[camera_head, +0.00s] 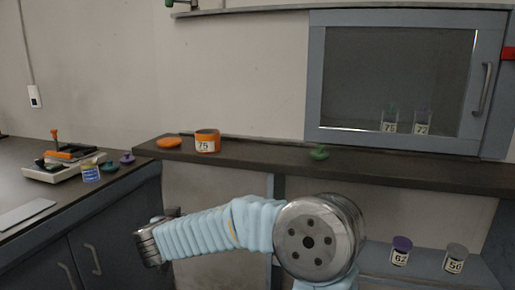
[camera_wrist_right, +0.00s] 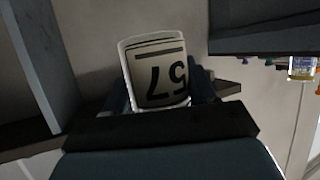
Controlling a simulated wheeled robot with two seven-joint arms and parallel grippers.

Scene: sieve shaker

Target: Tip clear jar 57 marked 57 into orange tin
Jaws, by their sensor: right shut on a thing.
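The clear jar 57 (camera_wrist_right: 158,72) shows in the right wrist view, between the dark fingers of my right gripper (camera_wrist_right: 163,98), which is shut on it. Its white label faces the camera, with the 57 upside down in that picture. Its contents and whether it has a lid cannot be made out. The orange tin (camera_head: 207,142), with a white label 75, stands upright and looks open on the dark ledge in the head view. An orange lid (camera_head: 169,142) lies to its left.
A green lid (camera_head: 319,153) lies on the ledge. A glass-fronted cabinet (camera_head: 400,85) holds two jars. Jars 62 (camera_head: 400,251) and 56 (camera_head: 454,258) stand on a lower shelf. The left bench has a small jar (camera_head: 91,171), lids and a device (camera_head: 65,160).

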